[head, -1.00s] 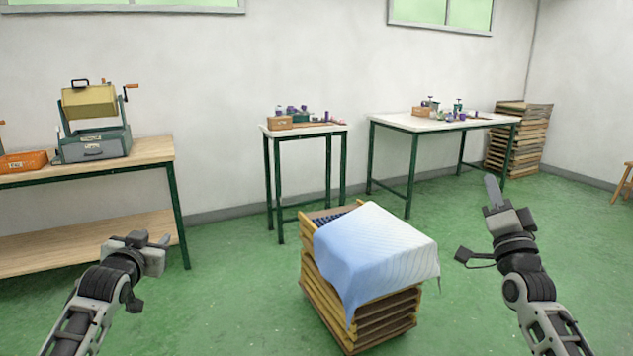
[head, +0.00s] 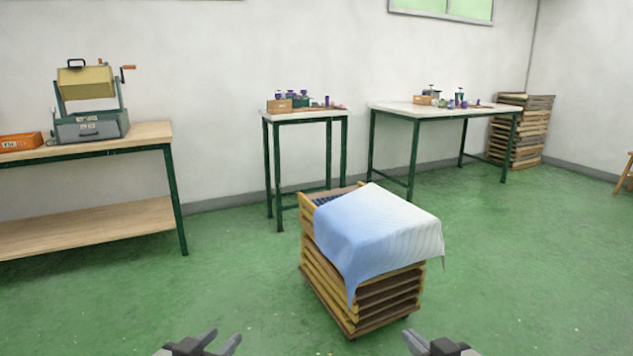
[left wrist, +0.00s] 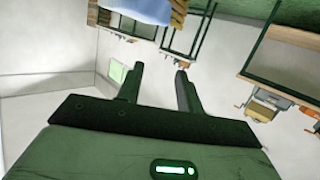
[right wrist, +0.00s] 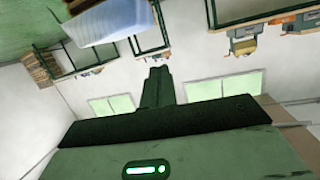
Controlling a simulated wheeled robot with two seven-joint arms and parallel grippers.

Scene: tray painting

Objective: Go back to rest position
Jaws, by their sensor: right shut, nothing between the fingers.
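My left gripper (head: 222,342) shows at the bottom edge of the head view, low and left of the tray stack. Its two fingers stand apart with nothing between them, as the left wrist view (left wrist: 158,85) also shows. My right gripper (head: 412,340) is at the bottom edge, right of the stack's foot. In the right wrist view its fingers (right wrist: 158,75) are together and empty. Both grippers are clear of the stack of wooden trays (head: 385,303), which has a blue and white cloth (head: 375,235) draped over its top.
A wooden bench (head: 90,140) with a grey and yellow machine (head: 88,105) stands at the left. A small table (head: 305,115) and a larger table (head: 440,110) with bottles stand along the wall. More stacked trays (head: 520,130) are in the corner. Green floor (head: 540,260) is free around the stack.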

